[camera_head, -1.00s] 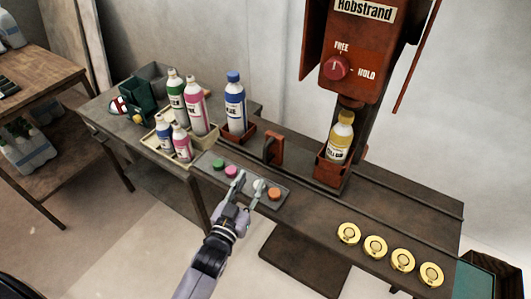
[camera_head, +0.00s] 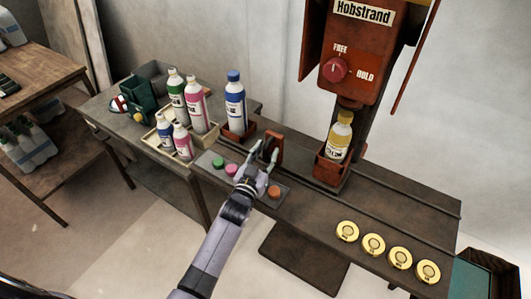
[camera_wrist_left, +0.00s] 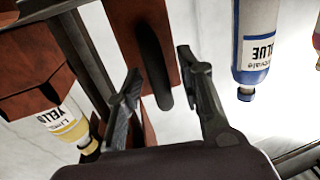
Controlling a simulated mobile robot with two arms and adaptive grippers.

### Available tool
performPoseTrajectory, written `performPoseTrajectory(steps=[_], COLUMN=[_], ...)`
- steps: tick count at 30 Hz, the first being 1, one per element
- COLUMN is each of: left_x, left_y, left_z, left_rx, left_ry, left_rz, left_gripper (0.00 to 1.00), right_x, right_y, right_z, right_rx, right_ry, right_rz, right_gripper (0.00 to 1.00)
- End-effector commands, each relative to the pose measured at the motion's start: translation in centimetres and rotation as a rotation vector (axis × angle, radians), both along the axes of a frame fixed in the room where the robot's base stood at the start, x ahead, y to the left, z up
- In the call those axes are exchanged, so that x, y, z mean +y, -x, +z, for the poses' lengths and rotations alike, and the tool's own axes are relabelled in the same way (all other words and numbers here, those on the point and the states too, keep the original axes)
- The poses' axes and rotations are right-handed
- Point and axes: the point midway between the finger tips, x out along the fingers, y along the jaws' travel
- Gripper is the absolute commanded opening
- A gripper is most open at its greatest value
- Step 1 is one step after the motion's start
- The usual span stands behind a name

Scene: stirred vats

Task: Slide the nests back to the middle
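A rust-red nest (camera_head: 238,134) on the bench rail holds an upright blue-labelled bottle (camera_head: 235,100). A second rust-red nest (camera_head: 331,168) under the machine holds a yellow bottle (camera_head: 339,136). Between them stands a rust-red plate with a handle (camera_head: 274,147). My left gripper (camera_head: 263,157) is open and empty at this handle. In the left wrist view, the dark handle bar (camera_wrist_left: 158,75) lies between its parted fingers (camera_wrist_left: 160,98). I cannot tell whether they touch it. The blue bottle (camera_wrist_left: 256,45) and yellow bottle (camera_wrist_left: 68,122) flank it there. My right gripper is not in view.
The machine's red knob (camera_head: 336,69) sits between FREE and HOLD. A button panel (camera_head: 252,190) lies below my left gripper. A crate of bottles (camera_head: 205,143) stands left. Several gold discs (camera_head: 373,244) line the front right of the bench.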

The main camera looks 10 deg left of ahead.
Motion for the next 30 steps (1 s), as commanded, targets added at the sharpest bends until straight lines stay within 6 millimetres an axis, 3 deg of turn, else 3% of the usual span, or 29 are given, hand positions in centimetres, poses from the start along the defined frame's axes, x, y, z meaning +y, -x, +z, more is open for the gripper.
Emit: performPoseTrajectory(steps=[16, 30], left_x=[0.01, 0.0], left_y=[0.05, 0.05], left_z=[-0.01, -0.02], left_rx=[0.0, 0.0], left_ry=[0.0, 0.0], left_rz=[0.0, 0.0], left_gripper=[0.01, 0.0], right_x=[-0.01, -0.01], right_y=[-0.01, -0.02], right_z=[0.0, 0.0], right_rx=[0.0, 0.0], right_ry=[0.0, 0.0], right_rz=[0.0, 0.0], right_gripper=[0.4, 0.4])
